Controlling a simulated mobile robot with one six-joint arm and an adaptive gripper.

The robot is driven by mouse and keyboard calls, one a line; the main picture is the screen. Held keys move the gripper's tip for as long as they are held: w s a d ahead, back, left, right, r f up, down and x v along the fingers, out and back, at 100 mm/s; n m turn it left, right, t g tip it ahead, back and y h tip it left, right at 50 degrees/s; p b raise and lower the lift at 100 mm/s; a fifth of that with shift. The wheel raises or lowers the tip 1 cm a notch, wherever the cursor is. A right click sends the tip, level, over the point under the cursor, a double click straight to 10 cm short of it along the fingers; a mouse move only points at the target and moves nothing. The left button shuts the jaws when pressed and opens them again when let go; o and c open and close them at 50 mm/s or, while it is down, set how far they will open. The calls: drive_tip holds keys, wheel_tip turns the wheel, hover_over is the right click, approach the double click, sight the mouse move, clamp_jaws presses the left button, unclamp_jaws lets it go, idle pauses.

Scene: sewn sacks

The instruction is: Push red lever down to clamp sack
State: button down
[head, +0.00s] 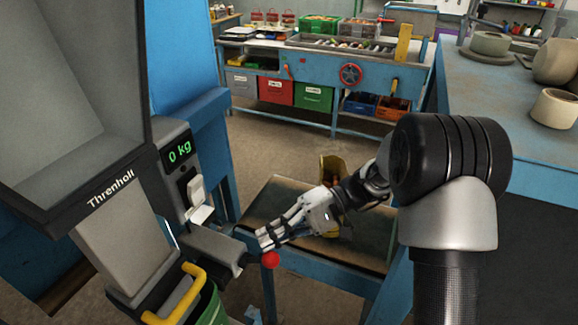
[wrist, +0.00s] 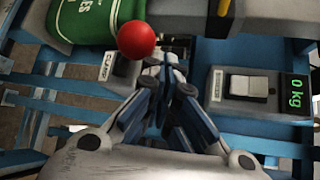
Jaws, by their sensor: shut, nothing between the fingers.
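The red lever's round ball knob (head: 270,260) is beside the dark end of the filling spout, at the front edge of the blue frame. It also shows in the wrist view (wrist: 136,40), next to a CLAMP label. My gripper (head: 264,240) is shut and empty, with its fingertips close to the knob; I cannot tell whether they touch it. In the wrist view the closed fingertips (wrist: 172,80) are just below and right of the knob. A green sack (head: 211,308) hangs under the spout at the bottom, mostly hidden; white lettering shows on it in the wrist view.
The filling machine's display (head: 179,150) reads 0 kg, above a white rocker switch (head: 195,190). A yellow handle (head: 188,287) stands out over the sack. A blue-framed table (head: 375,255) lies under my arm. A blue workbench (head: 500,110) is at right.

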drive_tip(key=shift+s+d+f, duration=0.15)
drive_tip(key=shift+d+f, duration=0.3)
idle(0.6)
wheel_tip(320, 180, up, 10)
drive_tip(key=shift+s+d+r, duration=0.15)
drive_tip(key=shift+s+d, duration=0.2)
